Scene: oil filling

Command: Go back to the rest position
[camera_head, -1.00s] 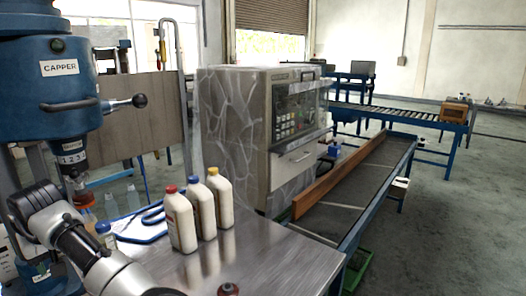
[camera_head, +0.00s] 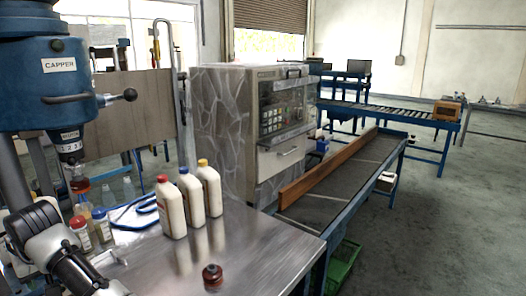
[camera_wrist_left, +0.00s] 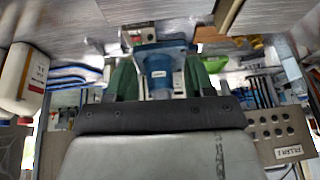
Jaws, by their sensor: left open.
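My left arm enters at the lower left of the head view, beside the workbench (camera_head: 240,250). Its gripper cannot be made out clearly there. In the left wrist view my left gripper (camera_wrist_left: 160,82) has two green fingers spread apart, with a blue part visible beyond the gap and nothing clearly held. Three white bottles stand upright on the bench: one with a red cap (camera_head: 171,208), one with a blue cap (camera_head: 190,198), one with a yellow cap (camera_head: 209,190). My right gripper is not in view.
The blue capper (camera_head: 45,85) stands at the left, close to my left arm. Smaller bottles (camera_head: 102,224) stand below it, beside a blue-edged tray (camera_head: 135,213). A dark red knob-like item (camera_head: 212,276) is at the bench front. A marbled machine (camera_head: 222,130) and a conveyor (camera_head: 350,180) stand behind.

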